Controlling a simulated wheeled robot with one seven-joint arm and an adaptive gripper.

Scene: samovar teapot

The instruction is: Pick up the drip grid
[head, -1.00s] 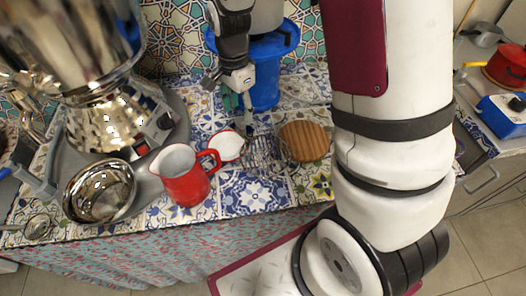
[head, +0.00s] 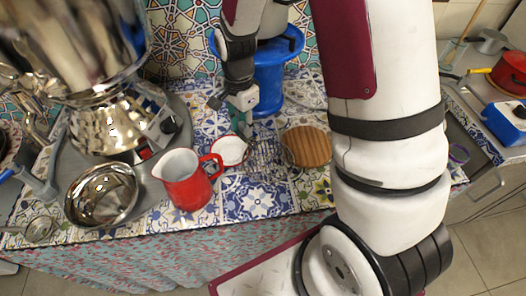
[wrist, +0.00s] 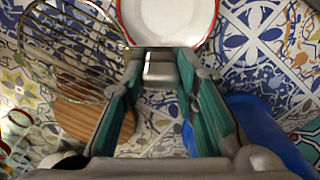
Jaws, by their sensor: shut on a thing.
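The drip grid (head: 266,160) is a round rack of thin metal wires over the patterned tiles, between the red-rimmed white dish (head: 230,151) and the round wooden board (head: 306,147). In the wrist view the grid (wrist: 70,50) fills the upper left, over part of the board. My gripper (head: 247,130) is low at the grid's far edge, beside the dish. In the wrist view the teal fingers of my gripper (wrist: 159,72) are shut on a small metal piece at the grid's edge. I cannot tell whether the grid is off the table.
A red jug (head: 186,182) and a steel bowl (head: 102,195) stand to the left, by the large samovar (head: 105,120). A blue stand (head: 268,85) is behind my gripper. The table's front edge is near the jug and grid.

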